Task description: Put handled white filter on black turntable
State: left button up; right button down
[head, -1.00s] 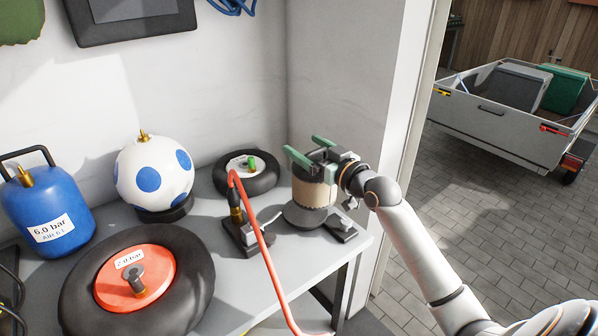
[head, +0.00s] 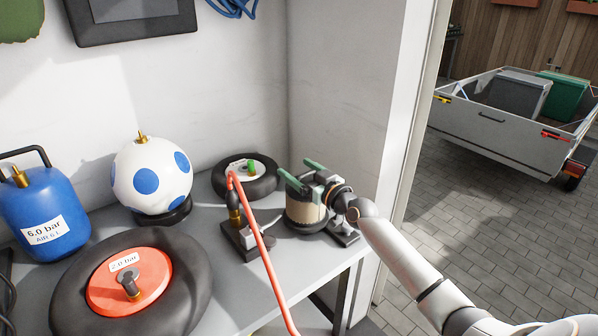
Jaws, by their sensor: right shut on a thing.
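The white filter (head: 306,212) shows as a beige-white cylinder with a dark top. It stands upright at the right end of the bench. My right gripper (head: 304,176), with green-tipped fingers, is shut on its upper part from the right, and the handle is largely hidden by the gripper. The black turntable (head: 303,230) is a low dark disc directly under the filter, with only a thin part of its rim showing. The filter's bottom is at or very close to the disc; I cannot tell whether it bears on it. My left gripper is out of view.
A red hose (head: 258,238) rises from a dark fitting just left of the turntable. A small black wheel (head: 262,188) lies behind. A large tyre with a red hub (head: 190,284), a spotted ball (head: 151,176) and a blue air tank (head: 46,212) fill the left.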

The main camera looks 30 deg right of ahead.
jog(key=shift+f, duration=0.1)
grip_release()
jog(key=shift+r, duration=0.3)
jog(key=s, duration=1.2)
jog(key=shift+d+f+p, duration=0.15)
jog(key=shift+d+p, duration=0.15)
jog(key=shift+d, duration=0.15)
